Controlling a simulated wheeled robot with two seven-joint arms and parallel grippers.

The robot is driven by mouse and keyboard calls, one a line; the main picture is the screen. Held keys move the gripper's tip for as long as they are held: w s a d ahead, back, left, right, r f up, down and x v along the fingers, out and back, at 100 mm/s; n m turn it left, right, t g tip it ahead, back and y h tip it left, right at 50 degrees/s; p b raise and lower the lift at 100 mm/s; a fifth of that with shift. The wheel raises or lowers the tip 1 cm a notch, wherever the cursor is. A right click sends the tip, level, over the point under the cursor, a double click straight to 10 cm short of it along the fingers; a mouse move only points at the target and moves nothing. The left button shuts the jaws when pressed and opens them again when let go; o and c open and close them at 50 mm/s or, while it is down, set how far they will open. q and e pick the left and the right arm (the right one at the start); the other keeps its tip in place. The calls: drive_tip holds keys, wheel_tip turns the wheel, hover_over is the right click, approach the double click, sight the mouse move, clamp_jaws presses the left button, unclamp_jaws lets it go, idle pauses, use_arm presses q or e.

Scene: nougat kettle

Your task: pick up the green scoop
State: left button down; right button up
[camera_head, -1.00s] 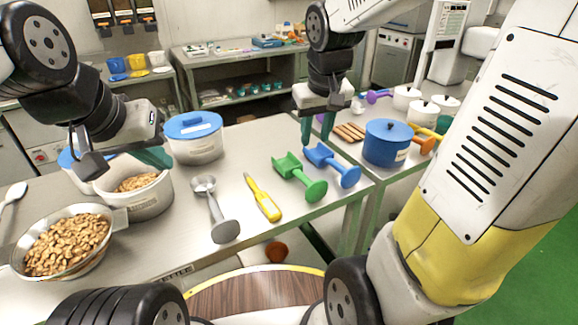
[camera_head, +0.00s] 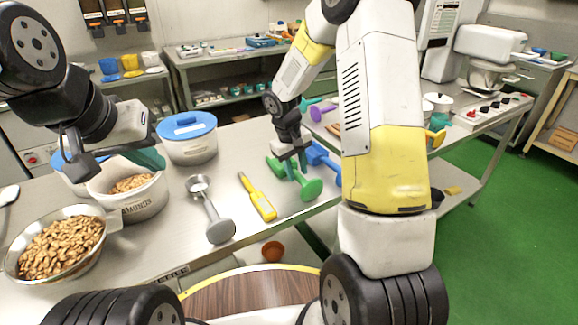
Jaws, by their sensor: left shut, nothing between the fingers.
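The green scoop (camera_head: 310,189) lies on the metal table, its round end toward the front and its scoop end toward the back left. My left gripper (camera_head: 118,158) is shut and empty above the white tub of almonds (camera_head: 140,206), far left of the scoop.
A yellow-handled tool (camera_head: 258,197) and a metal scoop (camera_head: 212,214) lie to the left. A nut bowl (camera_head: 62,243) and a blue-lidded tub (camera_head: 190,140) stand further left.

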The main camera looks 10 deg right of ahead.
sight(298, 174)
drive_tip(key=f, duration=0.3)
drive_tip(key=shift+d+f, duration=0.1)
drive_tip(key=shift+d, duration=0.2)
drive_tip(key=shift+c, duration=0.4)
clamp_jaws()
drive_tip(key=shift+r, duration=0.2)
